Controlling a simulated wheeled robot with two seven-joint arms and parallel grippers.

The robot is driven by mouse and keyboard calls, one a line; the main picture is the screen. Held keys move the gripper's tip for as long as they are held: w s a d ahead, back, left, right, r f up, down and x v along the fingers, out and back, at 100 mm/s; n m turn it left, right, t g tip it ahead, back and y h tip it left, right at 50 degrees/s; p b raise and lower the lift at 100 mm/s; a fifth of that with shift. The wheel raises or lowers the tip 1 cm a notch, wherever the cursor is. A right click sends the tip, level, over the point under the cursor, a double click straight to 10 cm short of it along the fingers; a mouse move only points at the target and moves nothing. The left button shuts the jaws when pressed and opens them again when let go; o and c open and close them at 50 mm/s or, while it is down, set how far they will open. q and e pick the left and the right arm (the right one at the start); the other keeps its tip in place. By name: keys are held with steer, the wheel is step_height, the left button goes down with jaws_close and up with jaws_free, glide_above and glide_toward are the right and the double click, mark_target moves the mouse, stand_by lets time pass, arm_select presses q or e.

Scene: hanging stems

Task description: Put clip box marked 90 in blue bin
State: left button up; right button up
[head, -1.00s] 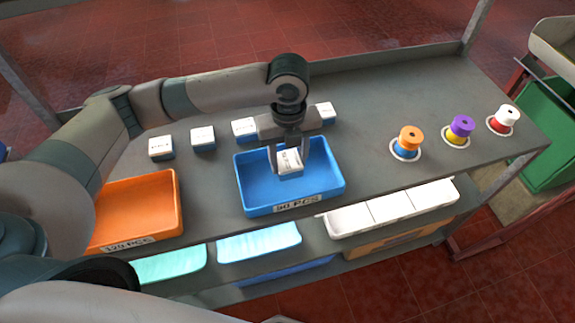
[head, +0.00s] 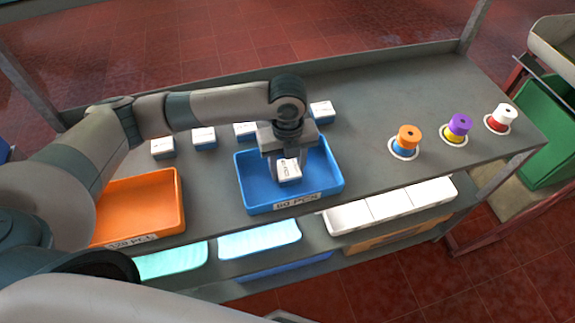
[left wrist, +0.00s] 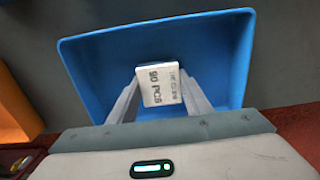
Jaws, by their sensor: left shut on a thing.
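The clip box marked 90 PCS (head: 289,170) is a small white-topped box with a blue lower part. My left gripper (head: 287,172) is shut on it, inside the outline of the blue bin (head: 262,203). In the left wrist view the box (left wrist: 160,85) sits between the two fingers (left wrist: 160,98), its label readable, with the blue bin (left wrist: 100,60) around and beneath it. I cannot tell whether the box touches the bin's floor. The bin's front label reads about 90 PCS. My right gripper is not in view.
An orange bin (head: 172,217) labelled 120 stands to the left. Several other boxes, such as one at the far left (head: 162,147), line the table behind. Spools (head: 408,138) stand on the right. White and teal trays (head: 258,240) sit on a lower shelf.

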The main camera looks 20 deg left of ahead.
mark_target(288, 168)
arm_select(q)
steer(key=o, duration=1.1)
steer(key=shift+f, duration=0.15)
steer(key=shift+c, duration=0.2)
steer(key=shift+r, duration=0.5)
step_height(288, 168, up, 11)
steer(key=b, duration=0.3)
steer(key=shift+r, duration=0.2)
